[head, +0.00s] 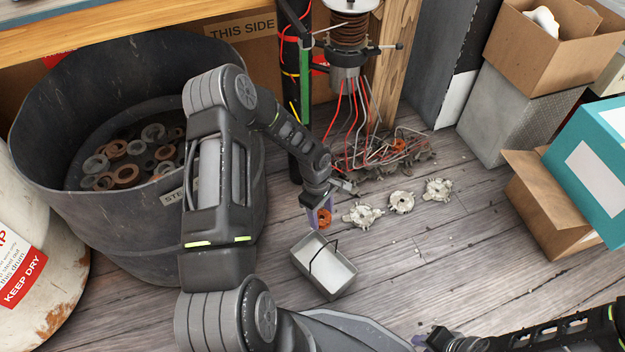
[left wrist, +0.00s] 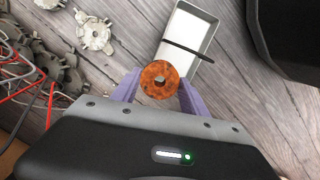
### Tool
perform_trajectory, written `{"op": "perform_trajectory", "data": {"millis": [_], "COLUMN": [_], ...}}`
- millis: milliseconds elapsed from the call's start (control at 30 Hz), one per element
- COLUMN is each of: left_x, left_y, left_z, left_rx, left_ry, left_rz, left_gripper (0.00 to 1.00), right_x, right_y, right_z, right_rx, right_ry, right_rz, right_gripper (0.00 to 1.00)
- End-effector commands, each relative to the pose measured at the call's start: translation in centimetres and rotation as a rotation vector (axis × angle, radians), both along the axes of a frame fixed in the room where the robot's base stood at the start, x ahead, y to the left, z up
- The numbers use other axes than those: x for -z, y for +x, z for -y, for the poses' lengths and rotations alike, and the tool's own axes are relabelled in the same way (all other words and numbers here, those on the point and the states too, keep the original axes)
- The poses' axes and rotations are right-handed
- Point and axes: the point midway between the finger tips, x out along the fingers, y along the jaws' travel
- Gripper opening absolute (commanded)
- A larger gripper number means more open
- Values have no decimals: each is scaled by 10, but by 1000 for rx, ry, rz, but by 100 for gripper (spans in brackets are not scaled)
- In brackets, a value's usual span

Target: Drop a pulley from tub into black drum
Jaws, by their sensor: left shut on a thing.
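My left gripper (head: 320,214) is shut on a rusty orange pulley (head: 325,219), a ring with a centre hole. The pulley sits between the purple fingers in the left wrist view (left wrist: 147,77). The small pale tub (head: 343,282) with a dark handle stands on the floor just below and in front of the gripper. No other pulley shows in the visible part of the tub. The black drum (head: 50,195) stands open at the left, with several rusty and grey rings inside. My left arm hides part of its right side. My right gripper (head: 424,340) is only partly visible at the bottom.
Several pale metal castings (head: 401,202) lie on the wooden floor right of the gripper. Red and grey wires hang from a copper-wound unit (head: 346,35) behind it. A white drum (head: 30,255) stands at left, cardboard boxes (head: 552,45) at right. The lower middle floor is clear.

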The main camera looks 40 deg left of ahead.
Motion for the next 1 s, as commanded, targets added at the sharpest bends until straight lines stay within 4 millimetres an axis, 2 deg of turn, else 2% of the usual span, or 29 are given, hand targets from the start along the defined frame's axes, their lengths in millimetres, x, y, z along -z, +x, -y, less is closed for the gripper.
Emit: {"op": "perform_trajectory", "data": {"millis": [33,167,200,300,400,500,600,700,1000], "left_x": [-27,-101,-125,-184,-236,-277,-305,-320,-325], "left_y": [15,39,43,47,42,33,25,19,16], "left_z": [4,23,32,55,79,97,111,118,120], "left_rx": [66,282,354,534,701,839,938,995,1016], "left_ry": [3,5,6,5,5,4,2,1,-1], "left_rz": [11,15,14,14,13,9,7,5,1], "left_gripper": [2,2,2,2,2,2,2,2,2], "right_x": [0,0,0,0,0,0,0,0,0], "right_y": [0,0,0,0,0,0,0,0,0], "right_z": [0,0,0,0,0,0,0,0,0], "right_rx": [0,0,0,0,0,0,0,0,0], "right_ry": [0,0,0,0,0,0,0,0,0], "right_rz": [0,0,0,0,0,0,0,0,0], "right_gripper": [29,29,29,29,29,29,29,29,29]}}
